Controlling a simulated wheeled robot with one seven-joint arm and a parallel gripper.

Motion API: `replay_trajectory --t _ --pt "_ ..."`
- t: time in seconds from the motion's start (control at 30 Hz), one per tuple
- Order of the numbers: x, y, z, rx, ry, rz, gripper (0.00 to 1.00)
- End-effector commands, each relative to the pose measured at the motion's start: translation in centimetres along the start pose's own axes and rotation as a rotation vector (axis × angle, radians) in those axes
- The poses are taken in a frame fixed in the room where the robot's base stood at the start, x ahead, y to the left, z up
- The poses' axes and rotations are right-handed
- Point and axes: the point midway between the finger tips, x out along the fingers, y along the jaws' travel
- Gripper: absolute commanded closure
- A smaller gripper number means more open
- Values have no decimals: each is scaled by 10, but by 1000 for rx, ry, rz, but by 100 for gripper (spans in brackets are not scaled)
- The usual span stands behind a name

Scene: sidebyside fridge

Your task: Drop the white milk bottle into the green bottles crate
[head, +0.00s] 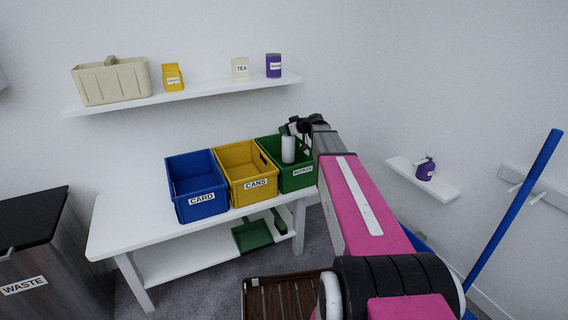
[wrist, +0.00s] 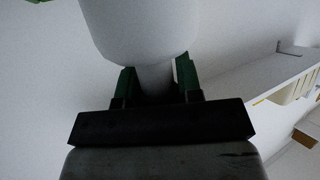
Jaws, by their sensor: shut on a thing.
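The white milk bottle (head: 288,149) is in my gripper (head: 298,126), which hangs above the green bottles crate (head: 297,181). In the head view the bottle hangs below the gripper and overlaps the crate's opening. I cannot tell how far its lower end reaches inside. In the wrist view the milk bottle (wrist: 140,25) fills the top middle, and its narrow neck sits between the two fingers of my gripper (wrist: 157,82). My arm hides part of the crate's right side.
The yellow cans crate (head: 240,172) and blue card crate (head: 195,186) stand left of the green one on a white table (head: 130,222). A wall shelf (head: 190,93) with a beige basket (head: 112,82) and small containers is above. A blue pole (head: 515,210) is at right.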

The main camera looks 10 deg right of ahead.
Motion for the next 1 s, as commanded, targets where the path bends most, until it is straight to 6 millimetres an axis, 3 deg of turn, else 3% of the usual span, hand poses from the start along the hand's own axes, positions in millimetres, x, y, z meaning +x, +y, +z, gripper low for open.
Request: replay_trajectory --t 0.27,0.3,0.37,0.73,1.0 --pt "1 0 2 0 0 0 100" --pt "1 0 2 0 0 1 54" --pt "1 0 2 0 0 1 37" --pt "-5 0 2 1 0 2 37" --pt "-49 -2 3 1 0 3 37"
